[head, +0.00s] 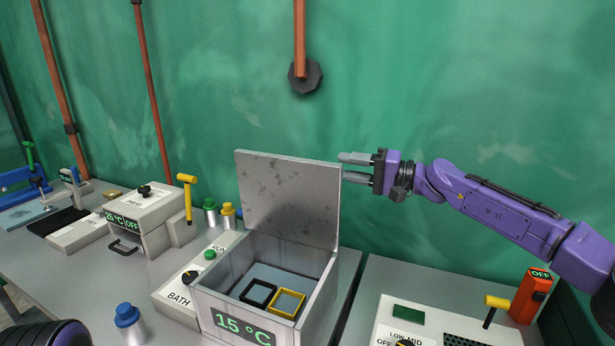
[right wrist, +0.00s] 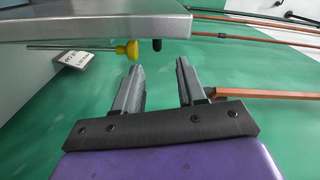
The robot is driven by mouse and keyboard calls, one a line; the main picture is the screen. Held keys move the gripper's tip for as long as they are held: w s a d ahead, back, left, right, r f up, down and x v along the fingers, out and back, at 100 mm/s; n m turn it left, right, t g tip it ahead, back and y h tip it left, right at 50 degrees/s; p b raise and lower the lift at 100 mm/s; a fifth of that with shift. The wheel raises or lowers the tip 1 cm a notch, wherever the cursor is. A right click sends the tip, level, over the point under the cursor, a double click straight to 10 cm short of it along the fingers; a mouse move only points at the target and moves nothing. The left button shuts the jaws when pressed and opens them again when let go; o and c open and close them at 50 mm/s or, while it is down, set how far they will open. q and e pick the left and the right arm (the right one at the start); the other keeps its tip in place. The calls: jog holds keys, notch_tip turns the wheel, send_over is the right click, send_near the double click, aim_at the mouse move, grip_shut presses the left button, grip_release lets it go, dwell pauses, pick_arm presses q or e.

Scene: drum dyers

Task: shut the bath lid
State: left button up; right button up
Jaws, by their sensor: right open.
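The bath (head: 318,300) is a grey box with a green 15 °C display on its front. Its lid (head: 285,198) stands open and upright at the back, a grey speckled plate. A black frame (head: 257,293) and a yellow frame (head: 287,302) lie inside the bath. My right gripper (head: 345,167) is open and empty by the lid's upper right edge; contact cannot be told. In the right wrist view, the lid (right wrist: 95,25) spans the top left, beyond the open fingers (right wrist: 160,66). My left gripper is out of view.
Left of the bath are its control panel (head: 172,296), a blue-capped bottle (head: 128,320) and a press (head: 150,210) with a yellow lever (head: 187,195). A heater-like panel (head: 440,330) with a yellow handle (head: 496,301) stands right. A pipe (head: 299,35) hangs behind.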

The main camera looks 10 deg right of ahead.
aim_at(310, 162)
jog(key=p+x, duration=0.5)
jog(key=x, duration=0.5)
jog(key=shift+w+f, duration=0.1)
jog(key=shift+w+a+f, duration=0.15)
jog(key=shift+w+a, duration=0.1)
jog(key=shift+a, duration=0.05)
jog(key=shift+s, duration=0.1)
grip_shut()
